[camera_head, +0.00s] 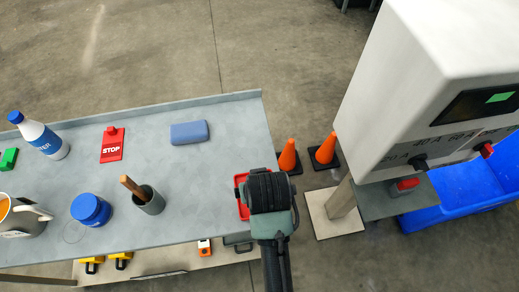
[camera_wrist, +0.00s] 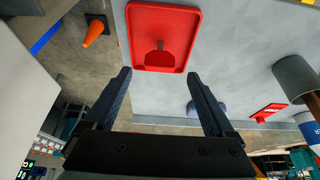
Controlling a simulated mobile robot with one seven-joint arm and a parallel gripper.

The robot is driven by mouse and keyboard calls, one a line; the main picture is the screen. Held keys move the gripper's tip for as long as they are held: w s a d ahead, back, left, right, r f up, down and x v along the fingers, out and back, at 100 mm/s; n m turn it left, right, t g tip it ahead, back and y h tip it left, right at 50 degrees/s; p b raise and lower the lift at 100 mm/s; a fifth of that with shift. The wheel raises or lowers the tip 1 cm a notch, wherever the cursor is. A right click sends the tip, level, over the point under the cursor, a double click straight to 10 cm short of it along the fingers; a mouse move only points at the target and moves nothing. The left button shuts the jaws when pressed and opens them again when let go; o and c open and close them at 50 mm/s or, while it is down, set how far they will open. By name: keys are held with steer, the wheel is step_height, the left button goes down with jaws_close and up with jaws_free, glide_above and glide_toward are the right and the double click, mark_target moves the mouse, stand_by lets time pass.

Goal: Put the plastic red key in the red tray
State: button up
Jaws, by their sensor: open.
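The red tray (camera_head: 240,188) lies at the right end of the grey table in the head view, mostly hidden under my gripper (camera_head: 268,190). In the wrist view the red tray (camera_wrist: 142,12) is just beyond the fingertips of my gripper (camera_wrist: 158,75). The fingers are apart with nothing between them. A small dark reddish shape with a stem and rounded end (camera_wrist: 158,52) shows inside the tray; I cannot tell whether it is the key or a shadow. A small red part (camera_head: 486,150), possibly a key or switch, sits on the white machine's front.
The grey table (camera_head: 190,210) holds a red STOP sign (camera_head: 111,146), blue block (camera_head: 189,132), water bottle (camera_head: 40,137), blue jar (camera_head: 90,209), grey cup (camera_head: 150,203) and mug (camera_head: 20,216). Orange cones (camera_head: 288,156) and the white machine (camera_head: 400,90) stand right.

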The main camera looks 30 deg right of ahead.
steer(key=v, duration=0.6)
steer(key=shift+r, duration=0.15)
steer(key=w+a+r+n+t, duration=0.1)
steer(key=w+r+t, duration=0.35)
steer(key=r, duration=0.55)
steer(key=w+a+r+t+h, duration=0.1)
steer(key=w+r+t, duration=0.2)
steer(key=w+r, duration=0.5)
steer(key=w+a+r+n+t, duration=0.1)
steer(key=w+a+r+t, duration=0.2)
steer(key=r, duration=0.9)
steer(key=s+a+r+t, duration=0.2)
steer(key=s+r+t, duration=0.1)
steer(key=r, duration=0.6)
steer(key=s+a+r+t+y, duration=0.1)
steer(key=s+r+t, duration=0.3)
steer(key=r, duration=0.6)
steer(key=s+a+r+n+t+y, duration=0.1)
steer(key=s+a+r+t, duration=0.2)
steer(key=r, duration=0.6)
steer(key=shift+s+a+r+t, duration=0.2)
steer(key=shift+s+r+t, duration=0.25)
steer(key=shift+t, duration=0.8)
steer(key=shift+s+f, duration=0.1)
